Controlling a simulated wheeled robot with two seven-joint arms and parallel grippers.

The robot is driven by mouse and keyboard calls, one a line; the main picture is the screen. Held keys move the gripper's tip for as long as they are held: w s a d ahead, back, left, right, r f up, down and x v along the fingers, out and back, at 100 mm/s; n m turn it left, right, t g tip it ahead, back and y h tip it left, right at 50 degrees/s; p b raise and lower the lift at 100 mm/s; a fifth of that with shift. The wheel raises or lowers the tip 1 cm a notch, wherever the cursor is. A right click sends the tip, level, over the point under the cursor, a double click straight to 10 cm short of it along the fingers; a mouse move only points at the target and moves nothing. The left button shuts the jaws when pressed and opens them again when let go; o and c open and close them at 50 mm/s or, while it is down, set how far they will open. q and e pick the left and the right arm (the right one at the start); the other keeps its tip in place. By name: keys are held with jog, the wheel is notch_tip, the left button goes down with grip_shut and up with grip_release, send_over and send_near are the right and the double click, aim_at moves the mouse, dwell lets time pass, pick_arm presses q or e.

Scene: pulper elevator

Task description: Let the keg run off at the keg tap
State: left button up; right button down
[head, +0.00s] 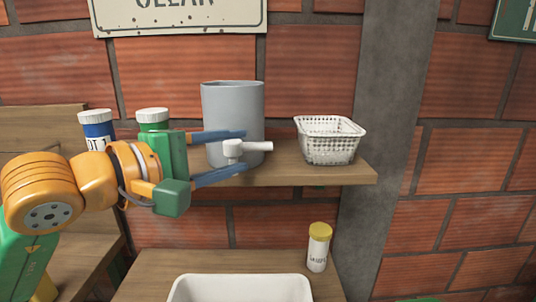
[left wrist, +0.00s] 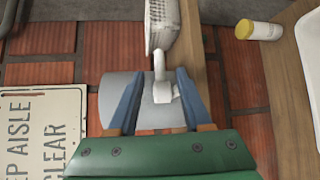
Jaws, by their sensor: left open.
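The grey keg (head: 232,105) stands upright on the wooden shelf (head: 285,172). Its white keg tap (head: 250,147) is low on its front, with the lever pointing right in the head view. My left gripper (head: 243,152) is open, its two blue fingers above and below the tap. In the left wrist view the keg (left wrist: 112,100) lies behind the fingers and the tap (left wrist: 160,88) shows between them. I cannot tell whether either finger touches it. My right gripper is not in view.
A white basket (head: 330,142) stands right of the keg. A white tub (head: 240,284) sits on the lower surface, with a yellow-capped bottle (head: 318,247) to its right. A blue jar (head: 97,130) and a green jar (head: 153,117) stand left, near my arm.

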aim_at(255, 148)
pick_arm(q)
jog(key=p+x, duration=0.2)
jog(key=x, duration=0.4)
jog(key=shift+w+d, duration=0.2)
jog(key=c, duration=0.7)
grip_shut()
dwell(0.4)
